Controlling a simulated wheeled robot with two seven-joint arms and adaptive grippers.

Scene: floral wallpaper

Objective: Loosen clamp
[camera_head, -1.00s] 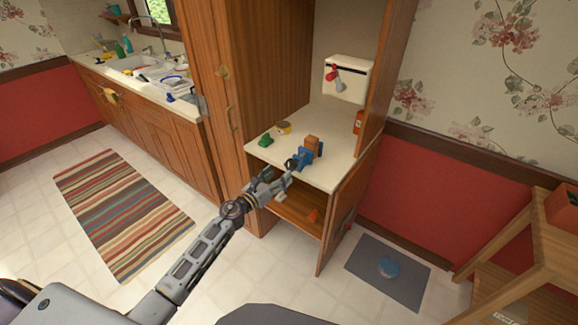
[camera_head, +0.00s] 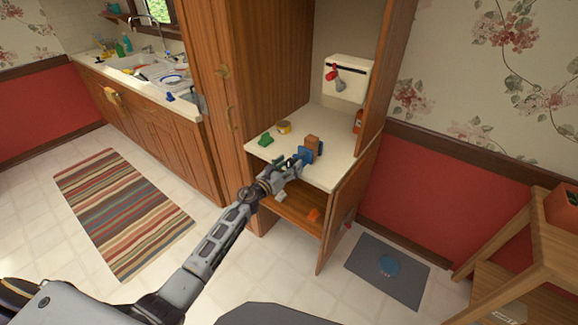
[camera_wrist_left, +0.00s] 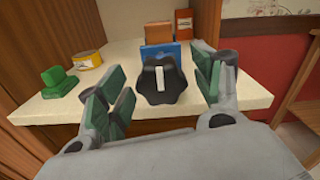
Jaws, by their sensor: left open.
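The clamp (camera_head: 304,156) is blue with a brown block (camera_head: 312,143) at its back, on the cream shelf of the wooden cabinet. In the left wrist view the clamp's blue body (camera_wrist_left: 183,52) stands behind its black lobed knob (camera_wrist_left: 161,82), which has a white bar mark standing upright. My left gripper (camera_head: 291,162) is at the shelf's front edge, close to the clamp. In the left wrist view its green-padded fingers (camera_wrist_left: 160,98) are open, one on each side of the knob, with gaps between. My right gripper is not in view.
A green object (camera_head: 266,139) and a yellow tin (camera_head: 284,127) sit left of the clamp. An orange container (camera_head: 358,122) stands at the shelf's right back. The open cabinet door (camera_head: 346,205) hangs below, right of the lower compartment.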

